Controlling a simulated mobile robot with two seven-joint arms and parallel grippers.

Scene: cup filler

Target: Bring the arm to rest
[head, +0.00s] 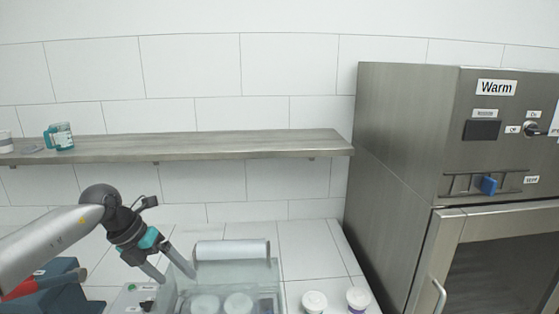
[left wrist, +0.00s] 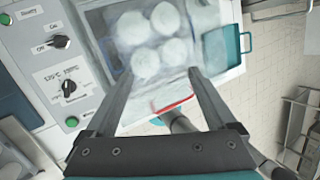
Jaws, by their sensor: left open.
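My left gripper (head: 173,274) is in the lower left of the head view, with its arm coming in from the left edge. Its two fingers are apart and point down beside the clear bin (head: 218,274). In the left wrist view the open gripper (left wrist: 158,78) has nothing between its fingers. Beyond the fingertips, several round white lids (left wrist: 146,62) show inside the see-through bin. I cannot tell whether the fingers touch the bin. My right gripper is in neither view.
Two lidded cups (head: 314,301) stand right of the bin. A tall steel warmer (head: 395,160) fills the right side. A shelf (head: 240,147) runs along the wall above the arm. A control panel with knobs (left wrist: 60,42) lies at left in the wrist view.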

